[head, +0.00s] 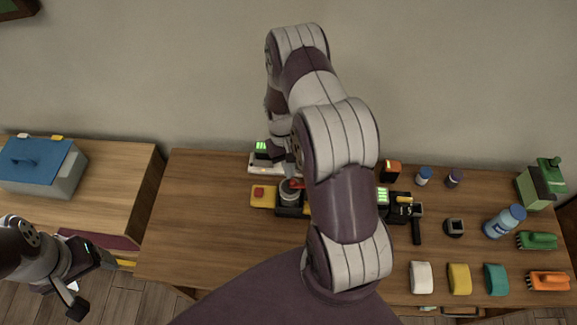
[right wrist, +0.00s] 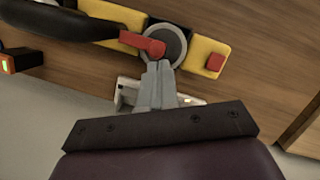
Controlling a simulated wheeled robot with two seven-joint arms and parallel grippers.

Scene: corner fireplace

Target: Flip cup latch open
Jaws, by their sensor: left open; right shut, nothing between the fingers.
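The cup latch device has a yellow base (head: 262,197) on the table, with a grey round cup (head: 289,192) and a red latch (head: 297,183) on it. In the right wrist view the red latch (right wrist: 143,45) lies across the left part of the cup (right wrist: 173,38), above the yellow base (right wrist: 207,50). My right gripper (right wrist: 159,70) is shut and empty, its tips at the cup's near edge by the red latch; whether they touch is unclear. My left gripper (head: 90,281) is open and empty at the lower left, far from the device.
My right arm hides part of the table's middle. A blue-lidded box (head: 45,180) sits on the left table. The wood left of the device is clear.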

